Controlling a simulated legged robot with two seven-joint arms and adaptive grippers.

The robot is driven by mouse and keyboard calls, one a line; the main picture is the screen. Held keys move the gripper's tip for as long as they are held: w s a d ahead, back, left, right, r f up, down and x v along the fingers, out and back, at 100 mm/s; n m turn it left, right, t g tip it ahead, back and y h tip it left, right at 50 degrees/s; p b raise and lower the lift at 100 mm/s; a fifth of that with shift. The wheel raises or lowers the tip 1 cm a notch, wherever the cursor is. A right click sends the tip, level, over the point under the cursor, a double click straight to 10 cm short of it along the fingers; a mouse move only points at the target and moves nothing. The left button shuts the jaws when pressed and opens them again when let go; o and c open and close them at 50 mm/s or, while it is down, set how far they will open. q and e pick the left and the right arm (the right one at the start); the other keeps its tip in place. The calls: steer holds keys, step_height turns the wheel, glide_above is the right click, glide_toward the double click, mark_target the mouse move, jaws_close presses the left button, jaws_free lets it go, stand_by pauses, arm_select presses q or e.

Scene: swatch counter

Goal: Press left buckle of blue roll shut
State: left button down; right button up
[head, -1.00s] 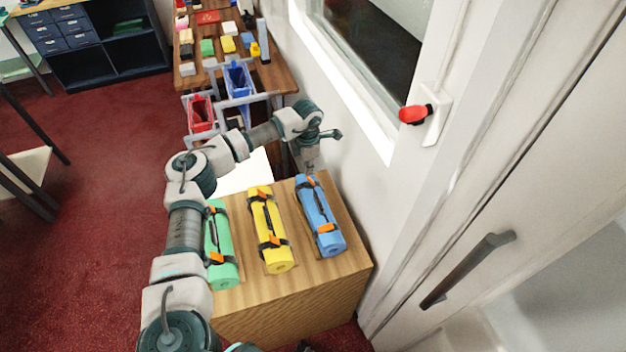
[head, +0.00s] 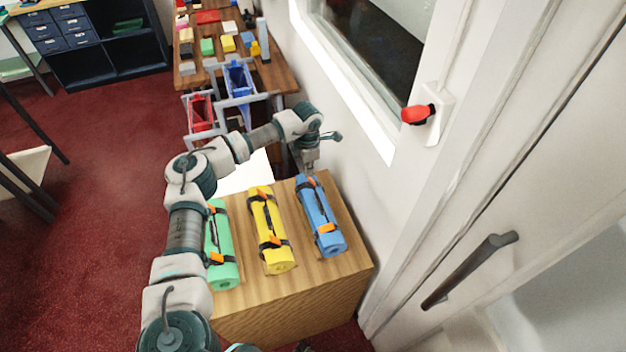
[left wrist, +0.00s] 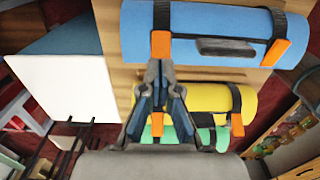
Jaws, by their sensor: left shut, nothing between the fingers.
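The blue roll (head: 319,207) lies on the wooden counter, rightmost of three rolls. It has two dark straps, a dark handle and two orange buckles. My left gripper (head: 311,170) is shut and empty, pointing down at the roll's far end. In the left wrist view its fingertips (left wrist: 158,66) are at the lower edge of the left orange buckle (left wrist: 161,45) on the blue roll (left wrist: 215,30). I cannot tell whether they touch it. The other orange buckle (left wrist: 277,52) hangs angled at the right strap. My right gripper is not clearly visible.
The yellow roll (head: 268,222) and green roll (head: 221,262) lie beside the blue one on the counter (head: 290,295). A white wall and door with a handle (head: 468,270) stand close on the right. Red (head: 201,115) and blue (head: 238,78) bins stand beyond.

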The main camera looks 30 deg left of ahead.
mark_target(306, 185)
arm_select(q)
steer(key=shift+f, duration=0.6)
steer(key=shift+s+a+f+b, duration=0.15)
steer(key=shift+f+b, duration=0.1)
steer(key=shift+f, duration=0.6)
steer(key=shift+s+a+f+b, duration=0.15)
steer(key=shift+f+b, duration=0.1)
steer(key=shift+f, duration=0.6)
steer(key=shift+r, duration=0.1)
step_height(306, 185, up, 8)
steer(key=p, duration=0.5)
steer(key=shift+p, duration=0.4)
